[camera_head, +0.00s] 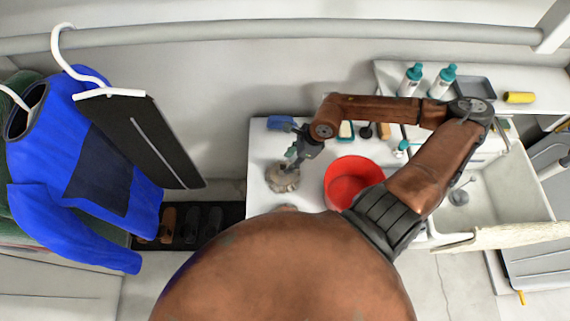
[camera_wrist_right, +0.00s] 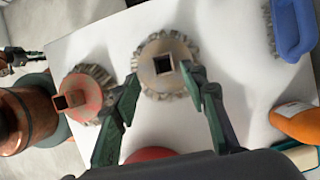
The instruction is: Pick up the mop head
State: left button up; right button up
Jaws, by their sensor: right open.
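A round, greyish-beige mop head (camera_head: 283,177) with a ragged rim lies on the white tabletop (camera_head: 262,140), left of the red bucket. In the right wrist view the mop head (camera_wrist_right: 152,82) shows a square socket in its middle. My right gripper (camera_head: 293,164) is over it in the head view. In the wrist view its two green-grey fingers (camera_wrist_right: 160,76) are open, with their tips at either side of the mop head's near part. Whether they touch it I cannot tell.
A second round, reddish-brown head (camera_wrist_right: 88,88) with a square socket lies left of the fingers. A red bucket (camera_head: 352,180) stands right of the mop head. A blue brush (camera_head: 281,123) lies behind. Bottles (camera_head: 411,80) stand on the back shelf, and clothes (camera_head: 70,160) hang at left.

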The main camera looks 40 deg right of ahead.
aim_at(283, 168)
jog(key=x, duration=0.4)
jog(key=shift+w+d, duration=0.15)
jog(key=x, duration=0.2)
jog(key=shift+w+f, duration=0.15)
jog(key=shift+f, duration=0.65)
jog(key=c, duration=0.7)
grip_shut()
pick_arm(q)
jog(key=s, duration=0.3)
jog(key=shift+s+a+f+g, duration=0.15)
jog(key=shift+s+f+g, duration=0.15)
jog(key=shift+s+f, duration=0.1)
jog(key=shift+w, duration=0.2)
